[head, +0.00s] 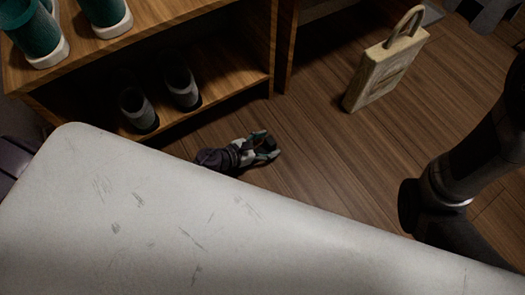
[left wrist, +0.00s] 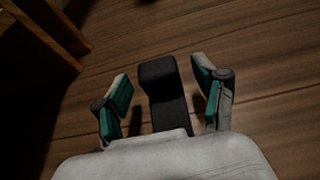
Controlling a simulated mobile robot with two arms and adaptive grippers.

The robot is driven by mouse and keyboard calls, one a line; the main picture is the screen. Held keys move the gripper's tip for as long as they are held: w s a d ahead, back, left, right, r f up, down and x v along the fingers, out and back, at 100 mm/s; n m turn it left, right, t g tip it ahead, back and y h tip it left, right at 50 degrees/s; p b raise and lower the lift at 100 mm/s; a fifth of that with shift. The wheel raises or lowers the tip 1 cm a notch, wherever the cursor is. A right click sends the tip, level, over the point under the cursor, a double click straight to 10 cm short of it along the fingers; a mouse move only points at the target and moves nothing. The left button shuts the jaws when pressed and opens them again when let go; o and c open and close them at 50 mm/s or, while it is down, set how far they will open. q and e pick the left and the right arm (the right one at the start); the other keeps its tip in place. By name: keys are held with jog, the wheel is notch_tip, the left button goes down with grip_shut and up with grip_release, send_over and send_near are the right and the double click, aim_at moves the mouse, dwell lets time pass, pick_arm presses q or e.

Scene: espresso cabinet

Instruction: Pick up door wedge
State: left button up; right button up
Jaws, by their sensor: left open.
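The door wedge, as I take it, is the black block (left wrist: 160,82) on the wooden floor in the left wrist view. It has a raised thick end and a flatter part towards my palm. My left gripper (left wrist: 166,90) is open, with one finger on each side of the block. A gap shows between the block and each finger. In the head view my left gripper (head: 270,147) is low over the floor, and the block can hardly be made out there between the fingers. My right gripper is not in view.
A wooden shelf unit (head: 225,88) holding dark shoes (head: 181,87) and green-and-white shoes (head: 104,12) stands left of the gripper. A beige bag-shaped block with a handle (head: 383,68) stands on the floor at upper right. Floor between them is clear.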

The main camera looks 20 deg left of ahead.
pick_arm(q)
jog(key=c, duration=1.3)
jog(key=shift+r, duration=0.15)
